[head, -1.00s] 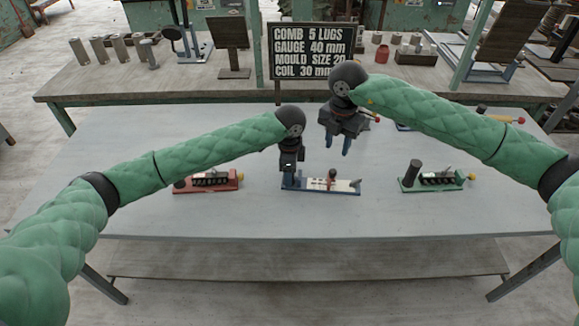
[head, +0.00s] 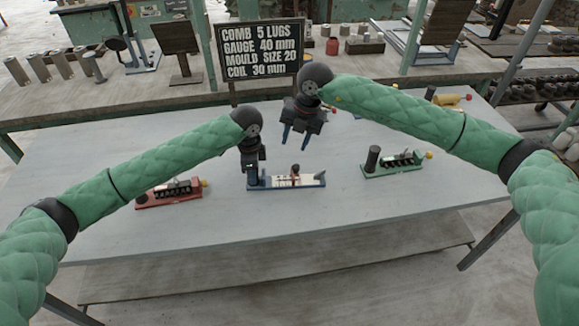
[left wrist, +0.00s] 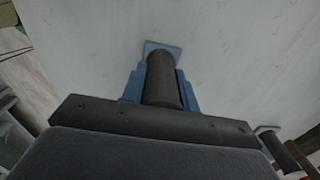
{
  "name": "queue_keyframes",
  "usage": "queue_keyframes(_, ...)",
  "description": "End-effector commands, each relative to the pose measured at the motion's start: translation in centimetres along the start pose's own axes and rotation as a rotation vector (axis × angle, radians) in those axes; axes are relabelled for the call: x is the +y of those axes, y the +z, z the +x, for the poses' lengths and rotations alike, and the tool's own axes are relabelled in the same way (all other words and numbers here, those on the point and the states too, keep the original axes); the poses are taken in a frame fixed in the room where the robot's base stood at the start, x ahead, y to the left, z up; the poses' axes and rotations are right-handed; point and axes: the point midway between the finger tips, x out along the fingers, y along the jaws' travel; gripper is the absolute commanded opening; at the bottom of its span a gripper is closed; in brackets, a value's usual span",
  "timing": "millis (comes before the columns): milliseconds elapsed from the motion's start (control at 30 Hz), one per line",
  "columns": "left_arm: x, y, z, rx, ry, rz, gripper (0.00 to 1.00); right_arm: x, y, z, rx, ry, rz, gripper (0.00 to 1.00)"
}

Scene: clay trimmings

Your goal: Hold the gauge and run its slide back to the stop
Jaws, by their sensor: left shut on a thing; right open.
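The gauge (head: 276,184) lies on the grey table, with a blue base, a pale scale strip and an upright dark handle at its left end. Its red slide (head: 295,180) with a dark knob stands right of the strip's middle. My left gripper (head: 252,173) is shut around the handle. In the left wrist view the dark cylindrical handle (left wrist: 163,80) sits between the blue fingers, with the base's end (left wrist: 162,47) showing beyond. My right gripper (head: 296,138) is open and empty, above and behind the slide, not touching it. The left gripper partly hides the gauge's left end.
A red fixture (head: 153,199) lies to the left and a green fixture (head: 378,171) with a dark post to the right. A sign (head: 259,52) reading "GAUGE 40 mm" stands behind. The table's front is clear.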

Motion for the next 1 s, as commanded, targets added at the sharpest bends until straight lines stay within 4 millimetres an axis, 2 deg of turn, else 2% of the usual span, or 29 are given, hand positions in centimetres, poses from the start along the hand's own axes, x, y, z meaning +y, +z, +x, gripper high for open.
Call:
queue_keyframes(233,0.0,0.0,0.0,0.000,0.000,0.000,0.00,-0.2,0.2,2.2,-0.004,0.262,-0.260,0.41)
queue_keyframes(467,0.0,0.0,0.0,0.000,0.000,0.000,0.00,-0.5,-0.2,4.0,-0.095,0.491,-0.482,0.41)
queue_keyframes(700,0.0,0.0,0.0,0.000,0.000,0.000,0.00,-1.6,-0.4,4.9,-0.278,0.679,-0.672,0.41)
queue_keyframes(1000,0.0,0.0,0.0,0.000,0.000,0.000,0.00,-4.1,-0.5,5.3,-0.592,0.804,-0.853,0.41)
